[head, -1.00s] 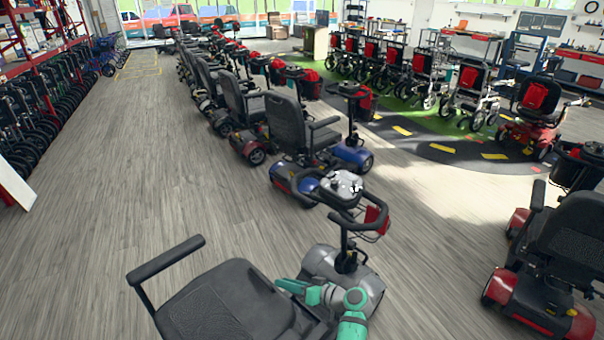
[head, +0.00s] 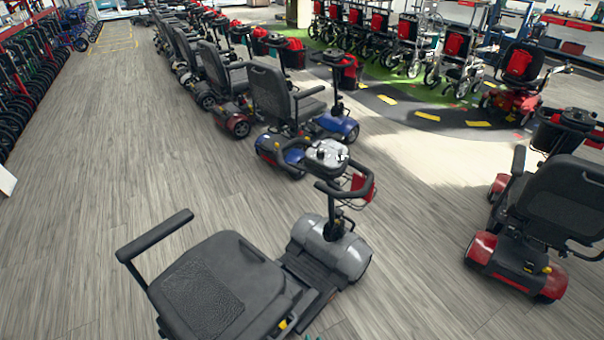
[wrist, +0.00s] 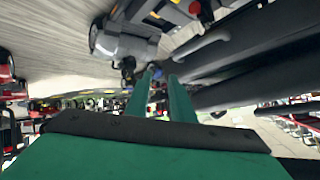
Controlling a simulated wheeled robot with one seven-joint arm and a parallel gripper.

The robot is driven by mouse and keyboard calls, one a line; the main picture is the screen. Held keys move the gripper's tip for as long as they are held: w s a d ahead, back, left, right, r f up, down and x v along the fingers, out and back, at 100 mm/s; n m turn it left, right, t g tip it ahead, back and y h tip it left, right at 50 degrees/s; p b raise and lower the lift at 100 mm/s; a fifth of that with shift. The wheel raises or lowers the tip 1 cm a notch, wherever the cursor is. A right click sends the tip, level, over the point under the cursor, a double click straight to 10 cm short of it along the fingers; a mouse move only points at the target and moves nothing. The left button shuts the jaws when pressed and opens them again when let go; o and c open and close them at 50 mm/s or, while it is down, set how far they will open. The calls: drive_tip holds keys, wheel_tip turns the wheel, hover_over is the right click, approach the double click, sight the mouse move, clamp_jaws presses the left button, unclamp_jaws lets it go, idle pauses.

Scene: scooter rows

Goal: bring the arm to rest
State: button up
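My gripper (wrist: 160,76) shows in the wrist view as two teal fingers, standing apart with a gap between them. I see nothing held in the gap. In the head view the arm is almost wholly below the lower edge, with only a trace of teal at the bottom. In the wrist view dark long parts (wrist: 250,45) lie close beside the fingers on the right.
A red scooter (head: 525,265) stands at the right. A row of scooters, with a blue one (head: 335,128) nearest, runs toward the back left. Walkers with red bags (head: 455,45) stand at the back right. The wood floor (head: 110,130) at the left is clear.

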drive_tip(key=s+r+h, duration=0.2)
drive_tip(key=s, duration=0.7)
drive_tip(key=s+a+r+n+t, duration=0.1)
drive_tip(key=s+a+r+t, duration=0.1)
drive_tip(key=s+r, duration=0.7)
drive_tip(key=s+a+r+n+t, duration=0.1)
drive_tip(key=s+a+r+t, duration=0.1)
drive_tip(key=s+r, duration=0.7)
wheel_tip(320, 180, up, 6)
drive_tip(key=shift+s+f, duration=0.2)
drive_tip(key=shift+s, duration=0.1)
drive_tip(key=shift+o, duration=0.5)
